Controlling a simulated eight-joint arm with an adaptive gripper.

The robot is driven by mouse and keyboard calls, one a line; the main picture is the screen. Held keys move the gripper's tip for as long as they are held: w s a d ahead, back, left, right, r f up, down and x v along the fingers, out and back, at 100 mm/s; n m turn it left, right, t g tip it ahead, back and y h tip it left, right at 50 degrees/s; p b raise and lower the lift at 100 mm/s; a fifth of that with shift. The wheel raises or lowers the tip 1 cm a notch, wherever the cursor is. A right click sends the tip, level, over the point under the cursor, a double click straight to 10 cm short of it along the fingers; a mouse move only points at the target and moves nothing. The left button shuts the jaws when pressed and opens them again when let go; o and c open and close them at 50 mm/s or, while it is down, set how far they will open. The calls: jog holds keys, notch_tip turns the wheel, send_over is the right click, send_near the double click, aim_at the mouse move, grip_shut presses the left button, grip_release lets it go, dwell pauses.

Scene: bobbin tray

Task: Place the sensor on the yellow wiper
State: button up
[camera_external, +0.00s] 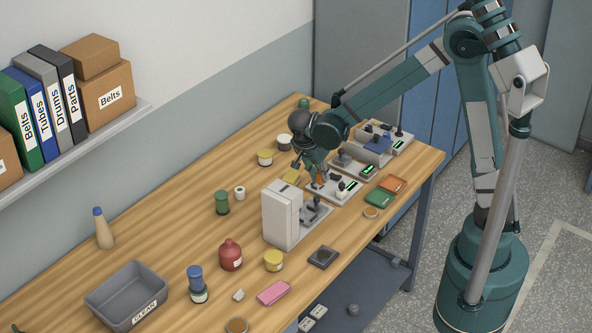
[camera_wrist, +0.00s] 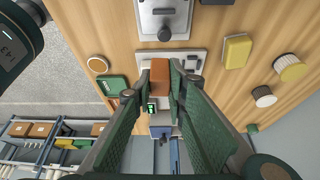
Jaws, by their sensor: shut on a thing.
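My gripper (camera_wrist: 160,90) is shut on an orange-brown block (camera_wrist: 160,66), which may be the sensor. In the external view, my gripper (camera_external: 320,172) is above the bench devices, and the block is small and partly hidden there. The yellow wiper (camera_wrist: 237,50) is a flat yellow pad lying on the wood to the upper right of the held block in the wrist view. It also shows in the external view (camera_external: 291,176), partly behind the arm's end and just left of my gripper. The block is apart from the wiper.
Below my gripper is a light device base (camera_external: 346,191) with a green display. A tall white device (camera_external: 281,213) stands in front. A green tray (camera_external: 379,199) and an orange tray (camera_external: 393,184) lie right. Two round jars (camera_wrist: 290,68) (camera_wrist: 263,97) are near the wiper.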

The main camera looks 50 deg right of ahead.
notch_tip(320, 180, up, 2)
jog(key=p, duration=0.2)
send_over(294, 173)
jog(key=a, duration=0.2)
jog(key=shift+w+d+n, duration=0.1)
jog(key=shift+n, duration=0.2)
jog(key=shift+f, duration=3.1)
jog(key=shift+f, duration=0.1)
jog(key=shift+f, duration=1.8)
jog(key=shift+f+b, duration=0.15)
jog(key=shift+b, duration=0.25)
jog(key=o, duration=0.8)
jog(key=shift+o, duration=0.2)
jog(key=shift+r, duration=0.2)
